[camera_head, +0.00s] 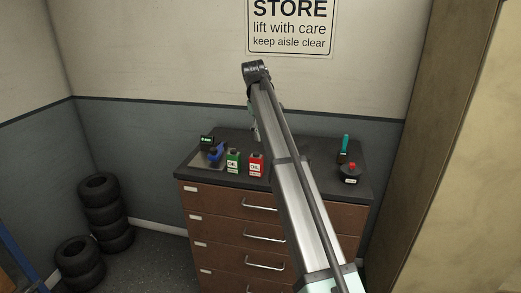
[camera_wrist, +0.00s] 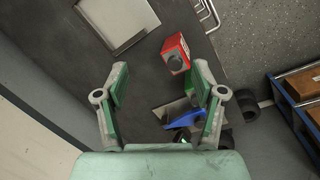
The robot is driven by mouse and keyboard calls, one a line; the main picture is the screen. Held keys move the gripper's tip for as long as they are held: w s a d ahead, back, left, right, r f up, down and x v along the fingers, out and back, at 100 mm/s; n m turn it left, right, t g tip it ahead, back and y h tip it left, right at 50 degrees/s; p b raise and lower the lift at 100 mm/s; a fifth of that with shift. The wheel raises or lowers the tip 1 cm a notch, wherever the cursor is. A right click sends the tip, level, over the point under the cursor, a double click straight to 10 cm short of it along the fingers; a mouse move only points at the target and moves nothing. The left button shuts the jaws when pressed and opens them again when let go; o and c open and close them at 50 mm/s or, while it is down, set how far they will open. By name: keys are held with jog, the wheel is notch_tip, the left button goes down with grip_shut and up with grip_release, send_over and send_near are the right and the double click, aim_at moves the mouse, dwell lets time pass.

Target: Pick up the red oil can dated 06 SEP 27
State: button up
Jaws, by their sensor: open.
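A red oil can (camera_head: 256,164) stands upright on the dark cabinet top, just right of a green oil can (camera_head: 233,162). Both have pale labels; any date is too small to read. In the wrist view the red can (camera_wrist: 176,52) is seen from above with its dark cap, beyond the fingertips and nearer the right finger. The green can (camera_wrist: 192,90) is mostly hidden behind that finger. My gripper (camera_wrist: 162,82) is open and empty above the cabinet top, touching neither can. In the head view my arm hides most of it.
A blue object (camera_head: 216,154) and a black device with a green display (camera_head: 207,142) sit left of the cans. A teal-handled tool (camera_head: 344,150) and a black item with a red top (camera_head: 351,173) stand at the right. A wall is behind the drawer cabinet (camera_head: 225,204).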

jog(key=w+a+n+y, duration=0.1)
jog(key=w+a+n, duration=0.1)
jog(key=w, duration=0.1)
jog(key=n+p, duration=0.3)
jog(key=n, duration=0.1)
send_near(256, 167)
jog(key=shift+g+y, duration=0.4)
jog(key=f, duration=0.2)
jog(key=w+f, duration=0.1)
jog(key=f, duration=0.1)
jog(key=w+f, duration=0.1)
jog(key=f, duration=0.1)
jog(key=shift+w+d+f, duration=0.15)
jog(key=shift+w+d, duration=0.05)
jog(key=shift+w, duration=0.05)
jog(key=shift+d+f+p, duration=0.1)
jog(key=shift+f+p, duration=1.2)
jog(key=shift+f, duration=1.3)
grip_shut()
